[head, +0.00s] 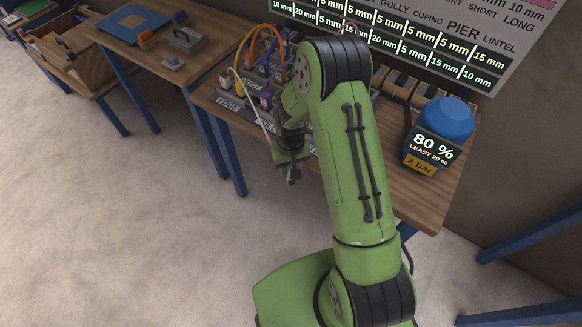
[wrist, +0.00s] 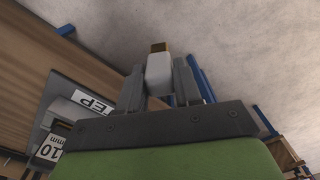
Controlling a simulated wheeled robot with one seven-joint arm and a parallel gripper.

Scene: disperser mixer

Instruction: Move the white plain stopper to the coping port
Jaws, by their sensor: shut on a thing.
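My gripper (head: 291,172) is at the front edge of the wooden bench, over the floor side. In the wrist view my gripper (wrist: 160,86) is shut on a white plain stopper (wrist: 159,72), a white block with a brass-coloured tip pointing away from the palm. In the head view only a small brassy end shows below the fingers. A grey port block (head: 240,112) with white-lettered labels stands on the bench behind my gripper. Stoppers and coloured hoses are plugged into it. My arm hides its right part, and I cannot make out the coping port.
A blue-domed gauge (head: 440,122) reading 80 % stands at the bench's right. A sign board (head: 450,40) with port names and millimetre values rises behind. Orange, yellow and white hoses (head: 262,38) arch above the block. A second table (head: 130,48) is to the left.

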